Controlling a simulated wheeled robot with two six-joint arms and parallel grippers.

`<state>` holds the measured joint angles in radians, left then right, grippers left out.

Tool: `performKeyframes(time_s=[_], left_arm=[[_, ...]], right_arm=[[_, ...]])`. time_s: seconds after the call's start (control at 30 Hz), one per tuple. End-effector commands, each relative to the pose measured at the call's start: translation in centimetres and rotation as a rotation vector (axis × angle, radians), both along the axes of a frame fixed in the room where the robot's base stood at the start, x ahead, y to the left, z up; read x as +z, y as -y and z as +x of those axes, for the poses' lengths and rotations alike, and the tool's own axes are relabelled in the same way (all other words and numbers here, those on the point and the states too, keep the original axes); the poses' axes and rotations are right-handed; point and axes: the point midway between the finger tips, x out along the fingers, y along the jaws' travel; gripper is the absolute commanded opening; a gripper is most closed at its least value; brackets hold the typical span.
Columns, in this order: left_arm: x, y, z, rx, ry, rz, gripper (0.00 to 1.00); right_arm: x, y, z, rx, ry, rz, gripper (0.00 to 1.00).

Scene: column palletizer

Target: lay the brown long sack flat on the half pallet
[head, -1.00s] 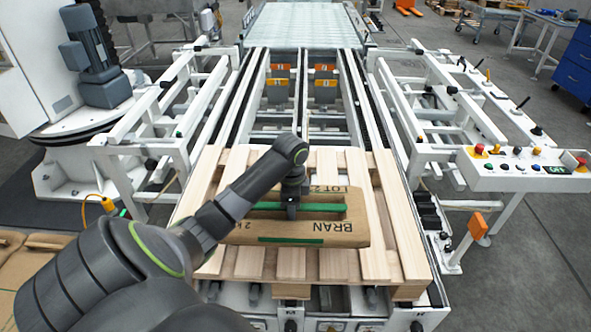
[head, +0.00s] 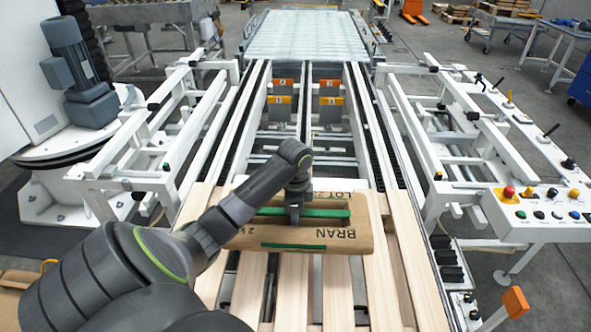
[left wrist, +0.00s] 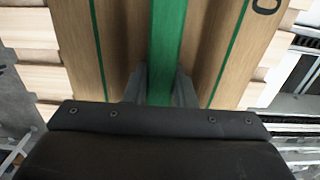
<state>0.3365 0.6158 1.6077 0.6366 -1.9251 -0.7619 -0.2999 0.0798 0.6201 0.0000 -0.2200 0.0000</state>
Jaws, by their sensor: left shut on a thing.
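The brown long sack (head: 345,236) has green stripes and dark lettering, including "BRAN". In the head view it lies level, crosswise over the slats of the wooden half pallet (head: 290,290). My left gripper (head: 296,212) is above the sack's middle, shut on its green central band. The left wrist view shows the fingers (left wrist: 165,85) on both sides of the green band and the sack (left wrist: 120,40) filling most of the picture. I cannot tell whether the sack touches the slats or hangs just above them. My right gripper is not in view.
The pallet sits at the near end of a white-framed conveyor (head: 255,120). A control panel (head: 540,210) with buttons stands at the right. A grey motor (head: 75,75) stands at the left. More brown sacks (head: 20,278) show at the lower left edge.

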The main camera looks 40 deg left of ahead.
Motion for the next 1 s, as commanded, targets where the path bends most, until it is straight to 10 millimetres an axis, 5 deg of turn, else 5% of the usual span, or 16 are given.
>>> performKeyframes(time_s=[0.4,1.0], left_arm=[[-5.0,0.1,0.1,-0.002,0.004,0.0,0.0],[-9.6,0.1,0.2,-0.003,0.007,0.002,0.0]], right_arm=[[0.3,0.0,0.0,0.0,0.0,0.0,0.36],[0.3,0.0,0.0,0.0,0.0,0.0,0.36]])
